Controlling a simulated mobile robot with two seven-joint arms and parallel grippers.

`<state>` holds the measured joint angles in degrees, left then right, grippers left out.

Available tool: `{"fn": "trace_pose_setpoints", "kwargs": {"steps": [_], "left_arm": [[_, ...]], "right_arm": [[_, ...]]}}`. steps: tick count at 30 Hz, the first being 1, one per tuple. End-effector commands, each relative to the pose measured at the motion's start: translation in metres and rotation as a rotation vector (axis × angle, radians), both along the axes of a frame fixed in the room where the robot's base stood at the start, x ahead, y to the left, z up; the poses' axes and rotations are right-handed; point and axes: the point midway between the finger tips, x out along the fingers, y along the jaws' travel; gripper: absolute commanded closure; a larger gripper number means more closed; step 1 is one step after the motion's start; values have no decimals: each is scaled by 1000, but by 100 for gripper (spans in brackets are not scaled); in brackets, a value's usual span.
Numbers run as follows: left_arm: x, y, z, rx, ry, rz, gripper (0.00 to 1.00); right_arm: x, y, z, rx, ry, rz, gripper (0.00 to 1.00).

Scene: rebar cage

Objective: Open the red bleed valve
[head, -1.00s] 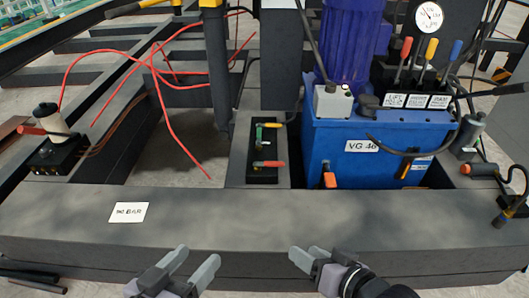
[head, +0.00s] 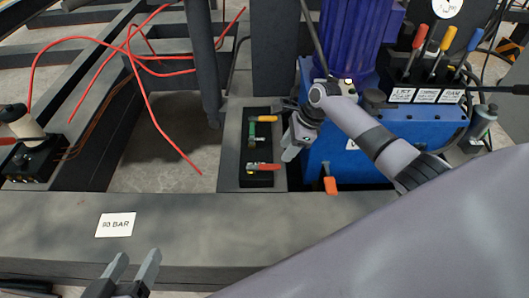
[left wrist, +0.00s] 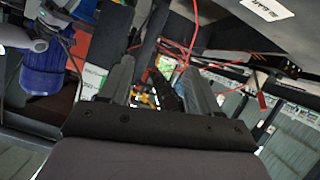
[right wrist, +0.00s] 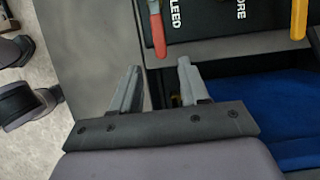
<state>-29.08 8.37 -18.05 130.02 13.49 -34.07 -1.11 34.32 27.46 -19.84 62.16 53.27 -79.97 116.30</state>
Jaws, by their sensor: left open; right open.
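The red bleed valve handle (head: 265,167) lies at the near end of a black valve block (head: 262,183). In the right wrist view the red handle (right wrist: 157,34) is beside the letters "LEED". A yellow-handled valve (head: 264,118) sits at the block's far end; its yellow handle also shows in the right wrist view (right wrist: 299,20). My right gripper (head: 286,131) is open and empty, just right of the block and apart from the red handle. In the right wrist view its fingers (right wrist: 157,82) are below the handle's end. My left gripper (head: 133,272) is open and empty near the front beam.
A blue pump unit (head: 335,150) with an orange-handled valve (head: 330,185) stands just right of my right gripper. Several coloured levers (head: 432,52) rise behind it. Red hoses (head: 150,100) hang at the left. A beam with an "80 BAR" label (head: 115,225) crosses the front.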

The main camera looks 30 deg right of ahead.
Motion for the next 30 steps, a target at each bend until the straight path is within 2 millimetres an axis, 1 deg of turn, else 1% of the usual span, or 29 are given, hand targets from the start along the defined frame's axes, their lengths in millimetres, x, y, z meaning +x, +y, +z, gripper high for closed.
{"fn": "trace_pose_setpoints", "kwargs": {"steps": [4,7,12,15,20,29,30], "left_arm": [[2,-4,-4,-27,0,-9,38],[3,-11,-7,-66,0,-21,38],[4,-15,-10,-94,-19,-34,38],[3,-10,-9,-68,-50,-27,38],[2,-5,-8,-41,-82,-18,38],[2,-4,-6,-37,-89,-17,38],[2,-4,-6,-37,-89,-17,38]], "right_arm": [[2,2,-12,5,12,-16,55],[4,7,-26,4,11,-15,55],[9,16,-48,3,8,-13,55],[10,19,-58,3,8,-13,55],[12,23,-65,2,7,-12,55],[12,23,-65,2,6,-12,55],[12,23,-65,2,6,-12,68]]}}
